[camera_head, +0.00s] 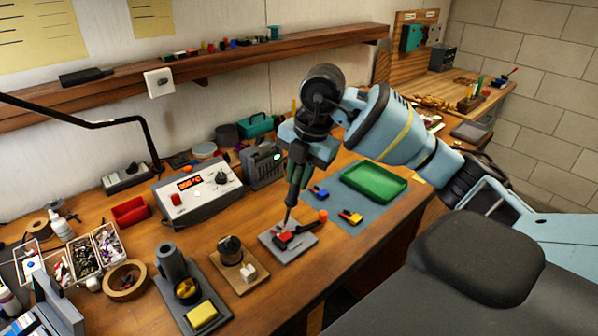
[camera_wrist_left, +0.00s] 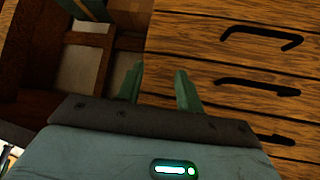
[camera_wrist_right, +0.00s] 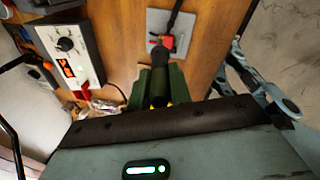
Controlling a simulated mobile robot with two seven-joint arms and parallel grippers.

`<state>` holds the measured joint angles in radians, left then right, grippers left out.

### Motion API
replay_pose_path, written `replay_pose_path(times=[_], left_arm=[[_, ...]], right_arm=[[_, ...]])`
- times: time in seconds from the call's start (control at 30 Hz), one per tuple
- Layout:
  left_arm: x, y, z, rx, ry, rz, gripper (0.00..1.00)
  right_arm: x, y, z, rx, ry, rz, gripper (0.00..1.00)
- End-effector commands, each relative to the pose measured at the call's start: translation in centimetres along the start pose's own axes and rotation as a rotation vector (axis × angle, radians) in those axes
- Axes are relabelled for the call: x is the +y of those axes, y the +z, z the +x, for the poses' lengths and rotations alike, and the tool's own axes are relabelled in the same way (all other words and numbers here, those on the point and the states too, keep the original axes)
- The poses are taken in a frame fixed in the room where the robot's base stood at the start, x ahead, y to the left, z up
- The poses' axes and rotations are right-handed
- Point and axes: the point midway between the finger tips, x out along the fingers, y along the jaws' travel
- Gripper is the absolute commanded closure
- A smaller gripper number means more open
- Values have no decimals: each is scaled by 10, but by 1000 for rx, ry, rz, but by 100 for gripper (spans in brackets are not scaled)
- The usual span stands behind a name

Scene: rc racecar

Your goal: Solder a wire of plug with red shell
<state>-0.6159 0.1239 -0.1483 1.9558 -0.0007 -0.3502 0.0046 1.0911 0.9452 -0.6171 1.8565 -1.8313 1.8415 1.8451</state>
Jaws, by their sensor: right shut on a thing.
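The plug with the red shell (camera_head: 282,238) lies on a small grey plate (camera_head: 306,239) on the workbench, with a dark piece beside it. It also shows in the right wrist view (camera_wrist_right: 167,41). My right gripper (camera_head: 299,166) is shut on a dark soldering iron (camera_head: 291,198), held nearly upright above the plate. The iron's tip is at the plug; I cannot tell if it touches. The iron also shows between the green fingers in the right wrist view (camera_wrist_right: 160,82). My left gripper (camera_wrist_left: 159,75) is open and empty, facing wooden drawers.
A soldering station (camera_head: 197,190), an iron stand (camera_head: 170,262) with a yellow sponge (camera_head: 202,315), and a spool holder (camera_head: 230,250) stand left of the plate. A blue mat (camera_head: 333,206) at right bears a green tray (camera_head: 374,183) and other plugs (camera_head: 350,216).

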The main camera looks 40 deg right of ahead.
Motion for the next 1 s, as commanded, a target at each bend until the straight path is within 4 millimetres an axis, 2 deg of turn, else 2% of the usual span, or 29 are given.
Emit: replay_pose_path(times=[1.0], left_arm=[[-2,-8,0,16,-2,6,64]], right_arm=[[0,0,-1,-1,2,0,100]])
